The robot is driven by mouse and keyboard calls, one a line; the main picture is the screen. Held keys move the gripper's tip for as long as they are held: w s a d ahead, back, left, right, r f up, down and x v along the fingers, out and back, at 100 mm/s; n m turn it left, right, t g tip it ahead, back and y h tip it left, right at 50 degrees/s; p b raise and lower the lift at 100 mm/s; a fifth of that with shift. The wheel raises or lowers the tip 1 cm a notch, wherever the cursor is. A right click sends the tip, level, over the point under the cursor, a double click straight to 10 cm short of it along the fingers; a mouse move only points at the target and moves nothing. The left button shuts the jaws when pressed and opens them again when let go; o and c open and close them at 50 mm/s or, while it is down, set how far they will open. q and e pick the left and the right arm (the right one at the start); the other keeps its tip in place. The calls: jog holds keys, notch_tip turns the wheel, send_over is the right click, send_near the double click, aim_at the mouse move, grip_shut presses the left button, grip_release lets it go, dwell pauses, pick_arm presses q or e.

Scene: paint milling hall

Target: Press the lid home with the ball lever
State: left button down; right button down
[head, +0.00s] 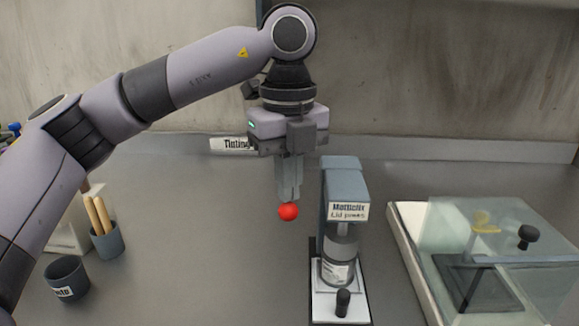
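The lid press (343,178) is a blue-grey column and head on a pale base, labelled "Lid press". A can (337,270) with a white label stands upright on its base, under the head. A grey cylindrical part above hides the can's top, so I cannot tell how the lid sits. A red ball (288,212) shows left of the press head; no lever rod is visible between them. My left gripper (289,194) points down directly over the ball, its fingertips at the ball's top. Its fingers overlap in this view, so their gap is unclear. My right gripper is out of view.
A black knob (342,302) stands at the front of the press base. A clear-covered tray (407,250) is at right. A dark cup (67,279) and a pot with wooden sticks (107,243) are at left. The middle left bench is clear.

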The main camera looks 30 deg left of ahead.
pick_arm(q)
jog(key=shift+r+p, duration=1.55)
jog(key=shift+r, duration=0.35)
jog(key=shift+r+p, duration=1.25)
jog(key=shift+r, duration=0.4)
notch_tip(320, 180, up, 5)
jog(key=p, duration=0.4)
